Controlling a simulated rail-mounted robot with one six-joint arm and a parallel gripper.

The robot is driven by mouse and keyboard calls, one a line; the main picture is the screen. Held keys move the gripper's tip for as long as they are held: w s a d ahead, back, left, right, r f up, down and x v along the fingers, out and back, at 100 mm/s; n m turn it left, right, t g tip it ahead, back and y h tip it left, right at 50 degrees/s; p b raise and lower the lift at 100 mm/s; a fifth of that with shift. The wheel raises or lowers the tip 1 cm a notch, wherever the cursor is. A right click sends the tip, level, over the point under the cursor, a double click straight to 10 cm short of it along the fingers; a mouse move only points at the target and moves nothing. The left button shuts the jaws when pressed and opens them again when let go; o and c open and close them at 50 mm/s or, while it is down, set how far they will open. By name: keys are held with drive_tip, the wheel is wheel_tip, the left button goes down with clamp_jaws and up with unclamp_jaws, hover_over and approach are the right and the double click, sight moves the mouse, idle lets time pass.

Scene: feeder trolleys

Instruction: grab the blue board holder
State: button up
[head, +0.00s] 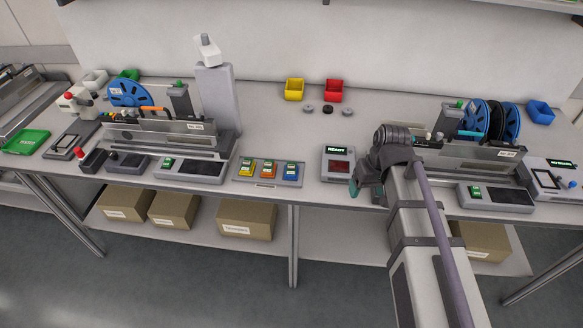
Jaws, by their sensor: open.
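The blue board holder (291,171) sits at the right end of a grey tray (267,183) at the front of the bench. My gripper (362,188) is open at the bench's front edge, to the right of the tray and apart from the blue holder. One teal fingertip shows clearly; the arm partly hides the rest of the gripper. I see nothing between the fingers.
A box with a green READY display (338,150) stands between the tray and my arm. A long feeder trolley (160,140) is to the left and another (470,158) to the right. Yellow (294,89) and red (334,90) bins stand behind. The bench middle is mostly clear.

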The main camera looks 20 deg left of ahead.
sight(291, 165)
drive_tip(key=w+a+r+n+y, duration=0.1)
drive_tip(key=w+a+n, duration=0.2)
drive_tip(key=a+n, duration=0.3)
drive_tip(key=w+a+n+g+y, duration=0.15)
drive_tip(key=a+n, duration=0.25)
drive_tip(key=a, duration=0.4)
drive_tip(key=w+a+r+n+y, duration=0.1)
drive_tip(key=w+a+n, duration=0.2)
drive_tip(key=a+n, duration=0.35)
drive_tip(key=shift+m+h, duration=0.25)
drive_tip(key=shift+m, duration=0.2)
drive_tip(key=b+x, duration=0.1)
drive_tip(key=x, duration=0.1)
drive_tip(key=b+x, duration=0.1)
drive_tip(key=b, duration=0.1)
drive_tip(key=b+x, duration=0.2)
drive_tip(key=shift+w+f, duration=0.3)
drive_tip(key=shift+f, duration=0.05)
drive_tip(key=shift+a+f, duration=0.15)
drive_tip(key=b+x, duration=0.5)
drive_tip(key=shift+w+f, duration=0.1)
drive_tip(key=shift+r, duration=0.25)
drive_tip(key=c, duration=0.6)
